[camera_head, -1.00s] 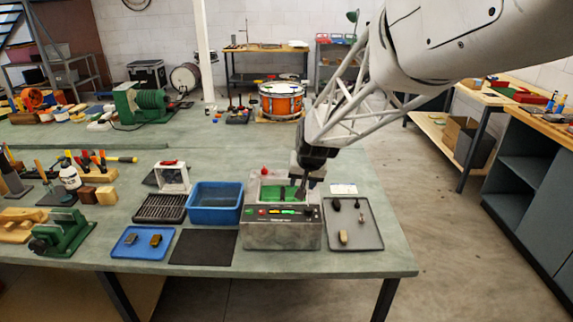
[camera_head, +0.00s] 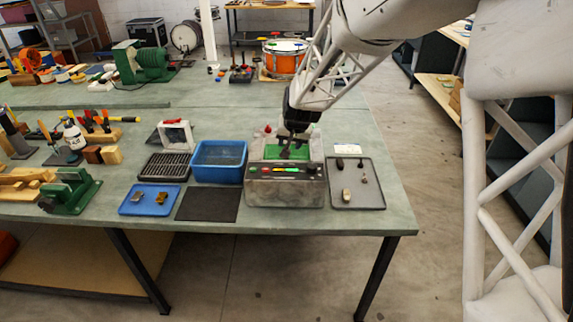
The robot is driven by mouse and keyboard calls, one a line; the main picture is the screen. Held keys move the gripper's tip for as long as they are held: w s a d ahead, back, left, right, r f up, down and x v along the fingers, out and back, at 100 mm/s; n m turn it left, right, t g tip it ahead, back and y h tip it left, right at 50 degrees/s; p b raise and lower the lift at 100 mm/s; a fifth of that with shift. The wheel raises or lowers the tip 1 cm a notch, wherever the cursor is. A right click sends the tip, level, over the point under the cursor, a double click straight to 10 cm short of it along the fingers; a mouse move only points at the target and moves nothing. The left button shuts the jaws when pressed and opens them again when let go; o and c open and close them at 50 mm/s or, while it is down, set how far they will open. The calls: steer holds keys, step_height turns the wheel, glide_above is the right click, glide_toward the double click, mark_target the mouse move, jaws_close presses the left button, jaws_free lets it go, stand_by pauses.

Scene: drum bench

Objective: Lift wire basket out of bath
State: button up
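The bath (camera_head: 286,192) is a grey box with a row of coloured lights and controls on its front, standing near the front edge of the bench. Its open top shows a green inside (camera_head: 267,152). I cannot make out the wire basket as a separate thing; it is too small or hidden behind my gripper. My gripper (camera_head: 288,153) points down over the bath's opening, near its middle, with its tips at or just inside the opening. The fingers are dark and small, so I cannot tell whether they are open, shut or touching anything.
A blue tub (camera_head: 219,176) stands just left of the bath, with a black rack (camera_head: 164,167) beyond it. A grey tray (camera_head: 371,197) with small parts lies to the right. A black mat (camera_head: 208,211) and a blue tray (camera_head: 134,208) lie at front left.

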steer(key=shift+x, duration=1.05)
steer(key=shift+f, duration=0.1)
steer(key=shift+x, duration=2.45)
steer(key=shift+d, duration=0.1)
jaws_close()
